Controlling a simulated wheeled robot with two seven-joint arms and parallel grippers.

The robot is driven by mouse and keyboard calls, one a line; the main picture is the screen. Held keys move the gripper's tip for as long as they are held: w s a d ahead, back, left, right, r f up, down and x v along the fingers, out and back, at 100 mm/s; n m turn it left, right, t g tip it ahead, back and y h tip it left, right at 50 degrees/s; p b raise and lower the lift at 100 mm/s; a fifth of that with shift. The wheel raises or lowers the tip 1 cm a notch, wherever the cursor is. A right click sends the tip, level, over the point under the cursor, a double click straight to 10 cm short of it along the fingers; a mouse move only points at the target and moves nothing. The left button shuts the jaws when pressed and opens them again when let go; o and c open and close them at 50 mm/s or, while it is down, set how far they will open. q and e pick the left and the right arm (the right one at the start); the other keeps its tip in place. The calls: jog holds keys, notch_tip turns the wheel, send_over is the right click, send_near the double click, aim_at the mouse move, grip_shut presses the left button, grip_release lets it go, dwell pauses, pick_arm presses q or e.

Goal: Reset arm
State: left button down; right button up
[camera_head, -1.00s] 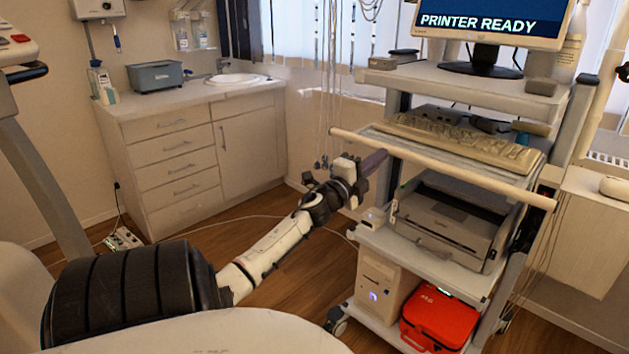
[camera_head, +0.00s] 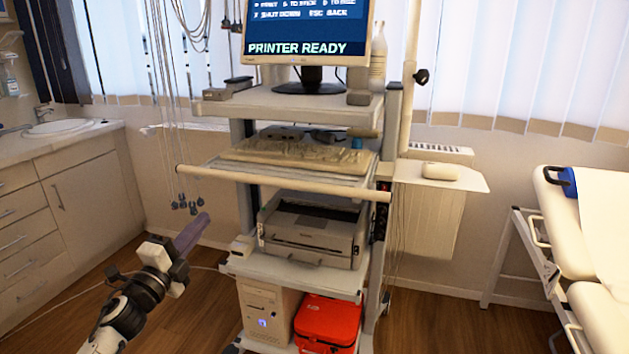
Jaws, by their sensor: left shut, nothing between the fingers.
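My left arm comes in from the lower left in the head view. Its gripper (camera_head: 191,232) is shut and empty, pointing up and to the right. It is in front of and to the left of the equipment cart (camera_head: 290,278), beside the cart's left post and below the push bar. I see a gap between the fingers' tip and the cart, but cannot tell its depth. My right gripper is not in view.
The cart carries a monitor (camera_head: 306,45), a keyboard (camera_head: 290,155), a printer (camera_head: 312,232), a computer tower (camera_head: 265,310) and a red case (camera_head: 327,322). Cables with clips (camera_head: 185,205) hang just above my gripper. A bed (camera_head: 590,225) stands right, cabinets (camera_head: 75,200) left.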

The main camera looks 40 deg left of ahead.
pick_arm(q)
jog(key=d+f+n+g+h, duration=0.4)
jog(key=d+f+n, duration=0.3)
jog(key=d+f, duration=1.2)
jog(key=s+d+f+n+g+h, duration=0.1)
jog(key=s+d+f, duration=0.3)
jog(key=d, duration=0.4)
jog(key=s+d+f+n+g+h, duration=0.2)
jog(key=s+d+f+g+h, duration=0.1)
jog(key=d, duration=0.6)
jog(key=s+d+f+n+g+h, duration=0.1)
jog(key=s+d+f+g, duration=0.1)
jog(key=s+d+f, duration=0.3)
jog(key=d+f, duration=0.1)
jog(key=d, duration=0.3)
jog(key=shift+s+d+f+n+h, duration=0.15)
jog(key=shift+s+f+n+h, duration=0.15)
jog(key=shift+s+f+h, duration=0.1)
